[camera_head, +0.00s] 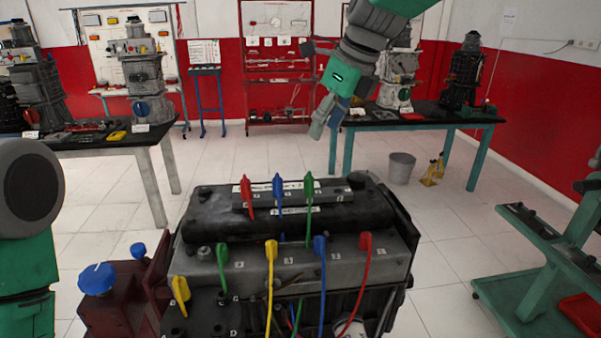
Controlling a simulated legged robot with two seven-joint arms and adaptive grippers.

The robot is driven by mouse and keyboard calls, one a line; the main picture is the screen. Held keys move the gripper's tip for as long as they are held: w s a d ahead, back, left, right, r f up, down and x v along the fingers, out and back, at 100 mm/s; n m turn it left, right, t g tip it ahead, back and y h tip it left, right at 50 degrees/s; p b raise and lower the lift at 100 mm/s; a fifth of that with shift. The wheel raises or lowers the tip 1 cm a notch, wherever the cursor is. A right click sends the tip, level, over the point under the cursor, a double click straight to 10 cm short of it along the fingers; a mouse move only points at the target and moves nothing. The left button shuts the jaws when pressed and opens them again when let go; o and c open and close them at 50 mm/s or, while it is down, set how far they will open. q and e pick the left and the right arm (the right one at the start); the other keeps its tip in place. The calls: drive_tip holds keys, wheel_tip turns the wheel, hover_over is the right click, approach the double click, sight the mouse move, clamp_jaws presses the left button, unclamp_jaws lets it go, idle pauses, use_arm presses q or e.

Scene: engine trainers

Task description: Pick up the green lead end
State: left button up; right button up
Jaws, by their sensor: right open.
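A green lead end (309,188) stands upright at the right of the top row on the engine block (340,262), with its green wire running down the front. Another green lead end (221,262) is at the left of the lower row. Next to the first one are a blue lead end (278,187) and a red lead end (247,190) in the top row. My right gripper (328,117) is open and empty, above and behind the engine, apart from all leads. My left arm shows at the left edge; its gripper is out of view.
Another yellow lead end (180,290) is at lower left. A teal-legged table (450,117) and a grey bin (401,168) stand behind. A green cart (545,285) is at right.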

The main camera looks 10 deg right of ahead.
sight(309, 176)
drive_tip(key=x, duration=0.5)
drive_tip(key=d+x, duration=0.1)
drive_tip(key=x, duration=0.1)
drive_tip(key=shift+f+p, duration=0.35)
drive_tip(key=shift+f, duration=0.15)
drive_tip(key=shift+a+f, duration=0.2)
drive_tip(key=shift+a, duration=0.05)
drive_tip(key=f, duration=0.1)
drive_tip(key=a+f, duration=0.1)
drive_tip(key=f+p, duration=0.1)
drive_tip(key=shift+a+f, duration=0.35)
drive_tip(key=shift+f, duration=0.05)
drive_tip(key=shift+w+f, duration=0.25)
drive_tip(key=shift+f, duration=0.05)
drive_tip(key=shift+w+d+f, duration=0.1)
drive_tip(key=shift+d, duration=0.2)
drive_tip(key=c, duration=0.8)
clamp_jaws()
use_arm(q)
drive_tip(key=shift+s+d+r, duration=0.15)
drive_tip(key=shift+r, duration=0.4)
drive_tip(key=shift+s+d+r, duration=0.1)
drive_tip(key=shift+r, duration=0.45)
use_arm(e)
drive_tip(key=shift+a, duration=0.15)
